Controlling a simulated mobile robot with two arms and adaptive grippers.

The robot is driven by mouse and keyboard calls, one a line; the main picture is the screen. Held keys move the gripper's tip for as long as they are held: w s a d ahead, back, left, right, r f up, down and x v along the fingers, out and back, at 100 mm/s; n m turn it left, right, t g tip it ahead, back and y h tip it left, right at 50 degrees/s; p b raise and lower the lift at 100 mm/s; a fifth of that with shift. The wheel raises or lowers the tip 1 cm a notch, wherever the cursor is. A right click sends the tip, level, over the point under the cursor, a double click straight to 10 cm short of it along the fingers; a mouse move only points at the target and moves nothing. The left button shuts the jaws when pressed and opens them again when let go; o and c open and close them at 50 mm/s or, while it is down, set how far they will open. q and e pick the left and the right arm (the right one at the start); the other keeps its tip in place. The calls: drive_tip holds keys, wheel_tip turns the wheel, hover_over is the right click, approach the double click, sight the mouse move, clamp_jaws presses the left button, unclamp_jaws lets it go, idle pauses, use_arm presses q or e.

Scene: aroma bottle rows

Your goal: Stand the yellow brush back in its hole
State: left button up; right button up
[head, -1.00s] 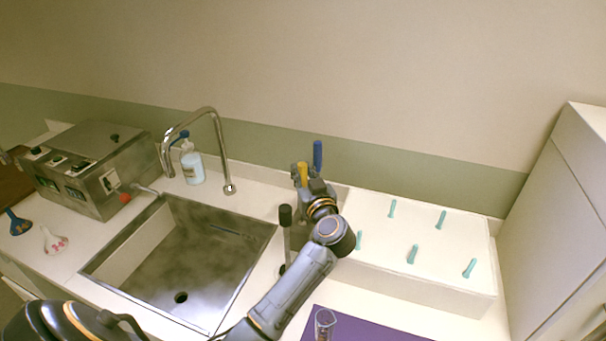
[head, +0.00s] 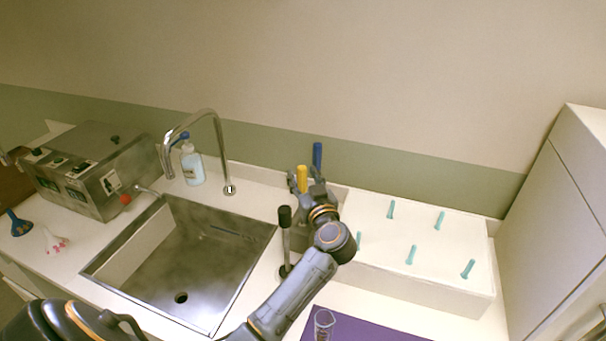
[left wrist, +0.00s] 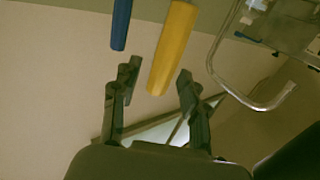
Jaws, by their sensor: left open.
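The yellow brush (head: 302,178) stands near upright at the back of the counter, right of the sink. Its lower part is hidden behind my gripper, so I cannot see its hole or how it sits. My left gripper (head: 305,182) is open at the yellow handle, with a finger on each side. In the left wrist view the yellow handle (left wrist: 172,48) runs between and beyond the open fingertips (left wrist: 156,82), with gaps visible on both sides. A blue brush (head: 317,156) stands upright just behind and to the right.
A black-handled tool (head: 285,216) stands close left of my forearm, beside the sink (head: 180,262). A white box with teal pegs (head: 440,262) is on the right. A glass cylinder (head: 324,322) stands on a purple mat (head: 372,331). The faucet (head: 222,150) rises left.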

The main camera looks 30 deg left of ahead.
use_arm(q)
drive_tip(key=p+v, duration=0.6)
drive_tip(key=v, duration=0.5)
drive_tip(key=shift+s+p, duration=0.15)
drive_tip(key=shift+p, duration=0.25)
drive_tip(key=shift+d+r, duration=0.1)
